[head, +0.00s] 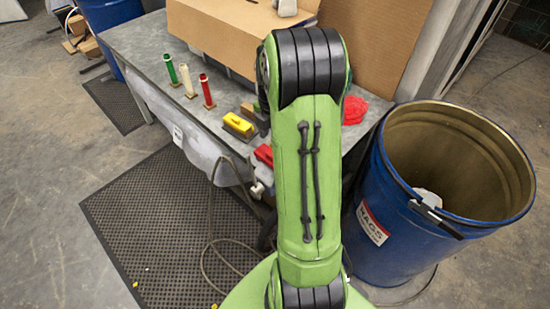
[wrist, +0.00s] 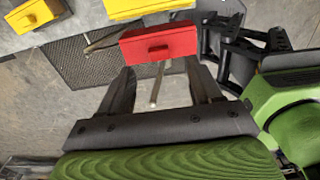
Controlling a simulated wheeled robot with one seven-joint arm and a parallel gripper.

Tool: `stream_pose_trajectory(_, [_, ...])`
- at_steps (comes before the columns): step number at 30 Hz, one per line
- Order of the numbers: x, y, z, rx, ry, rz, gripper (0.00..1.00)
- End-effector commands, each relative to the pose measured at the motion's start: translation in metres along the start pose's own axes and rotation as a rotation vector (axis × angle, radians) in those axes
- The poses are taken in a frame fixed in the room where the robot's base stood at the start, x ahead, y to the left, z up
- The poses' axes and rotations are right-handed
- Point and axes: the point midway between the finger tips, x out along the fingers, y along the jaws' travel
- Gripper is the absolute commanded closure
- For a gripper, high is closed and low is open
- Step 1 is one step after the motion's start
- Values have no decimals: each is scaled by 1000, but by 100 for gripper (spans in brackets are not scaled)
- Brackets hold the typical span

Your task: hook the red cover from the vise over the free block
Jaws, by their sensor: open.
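The red cover (head: 263,155) sits at the vise (head: 259,178) on the table's front edge. In the wrist view the red cover (wrist: 158,44) lies just ahead of my gripper (wrist: 160,76), roughly centred between the fingertips. My gripper is open with nothing held; contact with the cover cannot be told. In the head view my arm hides the gripper. A brown block (head: 248,109), apparently bare, shows partly behind a yellow-topped block (head: 239,124); I cannot tell surely if it is the free block.
Green, cream and red tubes (head: 187,80) stand upright on the grey table (head: 140,45). A cardboard box (head: 228,38) is behind, and a red cloth (head: 354,110) lies right of my arm. A blue drum (head: 390,190) stands at right. A black mat (head: 165,225) covers the floor in front.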

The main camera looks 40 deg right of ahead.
Motion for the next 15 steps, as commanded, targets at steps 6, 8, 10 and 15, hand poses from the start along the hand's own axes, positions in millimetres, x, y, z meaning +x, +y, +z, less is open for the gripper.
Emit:
stream_pose_trajectory(6, [29,1,0,0,4,-2,36])
stream_pose_trajectory(8, [41,1,0,0,5,-4,36])
stream_pose_trajectory(10, [54,2,1,-1,4,-2,36])
stream_pose_trajectory(15, [66,2,1,-1,0,1,36])
